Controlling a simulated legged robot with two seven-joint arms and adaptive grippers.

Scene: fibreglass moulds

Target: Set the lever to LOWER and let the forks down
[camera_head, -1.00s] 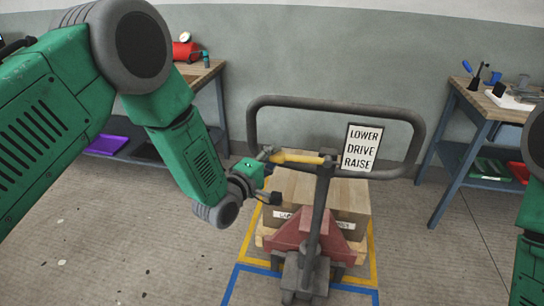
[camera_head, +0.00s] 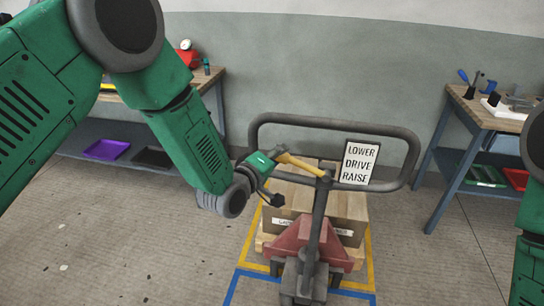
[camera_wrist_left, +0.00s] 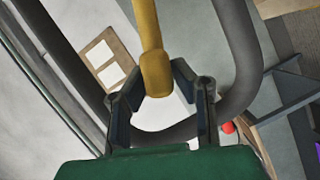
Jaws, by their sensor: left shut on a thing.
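The yellow lever (camera_head: 300,165) sits inside the dark loop handle (camera_head: 335,119) of a red pallet truck (camera_head: 305,240). It slants, with its left end higher than its pivot. My left gripper (camera_head: 274,166) is shut on the lever's left end; in the left wrist view the lever (camera_wrist_left: 148,30) comes down between the two fingers (camera_wrist_left: 157,85). A sign (camera_head: 361,163) on the handle reads LOWER, DRIVE, RAISE from top to bottom. The forks are hidden under the loaded pallet. My right gripper is out of view.
Brown boxes (camera_head: 345,206) stand on a wooden pallet behind the truck, within yellow floor lines (camera_head: 372,265). A blue-framed bench (camera_head: 452,150) stands at right, another (camera_head: 212,84) at left.

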